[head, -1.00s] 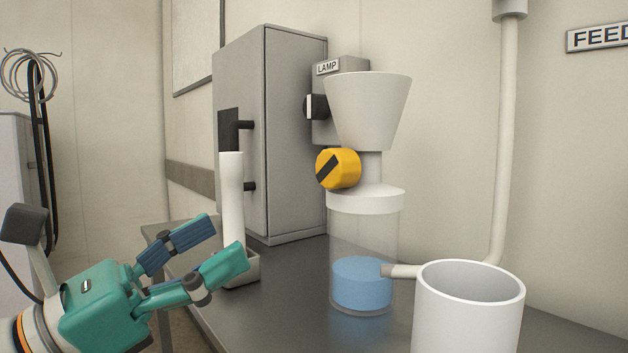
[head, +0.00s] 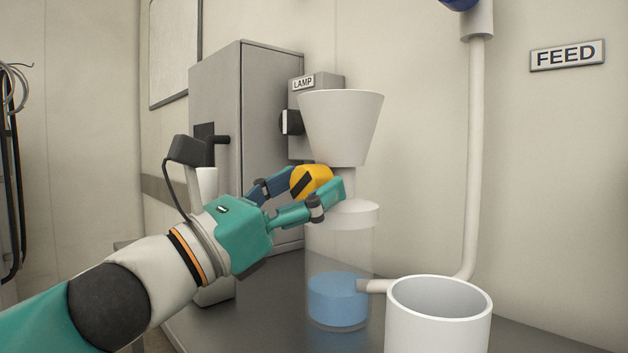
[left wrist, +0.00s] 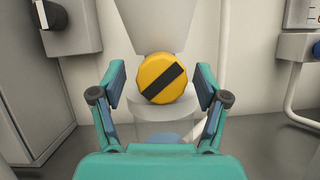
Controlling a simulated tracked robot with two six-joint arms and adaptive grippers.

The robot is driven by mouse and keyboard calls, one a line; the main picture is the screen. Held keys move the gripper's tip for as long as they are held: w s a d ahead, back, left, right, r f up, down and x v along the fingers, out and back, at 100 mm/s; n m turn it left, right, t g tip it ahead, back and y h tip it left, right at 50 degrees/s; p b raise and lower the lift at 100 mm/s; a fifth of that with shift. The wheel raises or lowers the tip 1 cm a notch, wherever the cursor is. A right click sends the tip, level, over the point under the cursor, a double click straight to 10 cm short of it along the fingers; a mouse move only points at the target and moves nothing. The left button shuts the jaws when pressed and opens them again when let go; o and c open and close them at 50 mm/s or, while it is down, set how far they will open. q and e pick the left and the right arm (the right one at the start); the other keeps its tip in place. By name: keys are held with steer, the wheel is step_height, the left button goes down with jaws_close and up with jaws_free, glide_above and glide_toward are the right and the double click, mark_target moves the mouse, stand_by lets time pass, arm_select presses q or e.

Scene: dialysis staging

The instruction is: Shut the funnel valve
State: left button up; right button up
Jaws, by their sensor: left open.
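The funnel valve's yellow knob (head: 309,181) has a slanted black stripe and sits on the neck below the white funnel (head: 341,125). In the left wrist view the knob (left wrist: 163,79) faces me, its stripe running from lower left to upper right. My left gripper (head: 305,192) is open, with one finger on each side of the knob. In the left wrist view the open fingers (left wrist: 161,90) stand apart from the knob, with gaps on both sides. Under the valve is a clear vessel (head: 340,255) holding blue liquid (head: 338,299). My right gripper is not in view.
A white open cup (head: 438,318) stands front right, by the vessel's side spout. A grey cabinet (head: 270,140) with a black handle and a lamp switch (head: 292,122) stand behind. A white pipe (head: 476,150) runs down the wall beside the FEED sign (head: 567,55).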

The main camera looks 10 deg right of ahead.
arm_select(q)
steer(key=shift+w+d+r, duration=0.2)
steer(key=shift+d, duration=0.15)
steer(key=c, duration=1.2)
steer(key=shift+o, duration=0.2)
steer(key=m+g, duration=0.1)
steer(key=m, duration=0.1)
steer(key=shift+w+a+r+m+h+p, duration=0.1)
steer(key=shift+m+h+p, duration=0.2)
steer(key=shift+p, duration=0.05)
steer(key=shift+m+g, duration=0.4)
steer(key=shift+m, duration=0.4)
steer(key=o, duration=1.2)
steer(key=shift+c, duration=0.2)
